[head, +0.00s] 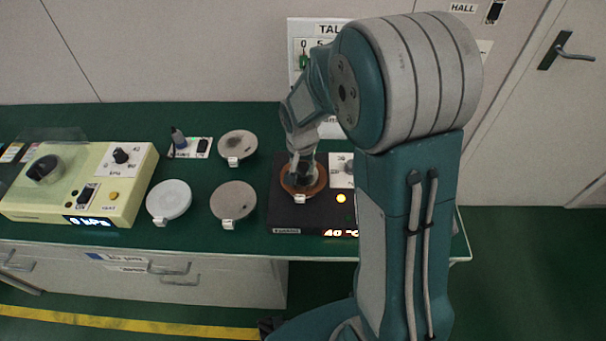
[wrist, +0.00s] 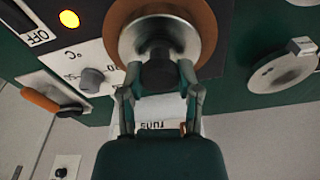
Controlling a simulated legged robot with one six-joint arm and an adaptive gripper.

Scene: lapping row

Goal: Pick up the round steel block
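The round steel block (wrist: 187,36) shows in the wrist view as a grey metal disc with a dark knob standing up from it. It sits on a copper-brown round plate (wrist: 208,28), which lies on the black hotplate (head: 283,216) in the head view. My gripper (wrist: 159,72) is over the block, with one finger on each side of the knob. The fingers stand apart; whether they touch the knob is hard to tell. In the head view my gripper (head: 302,163) hides most of the block.
Round grey plates (head: 237,145) (head: 233,201) and a white plate (head: 169,199) lie left of the hotplate. A cream control box (head: 130,187) stands further left. A sign stands behind my arm.

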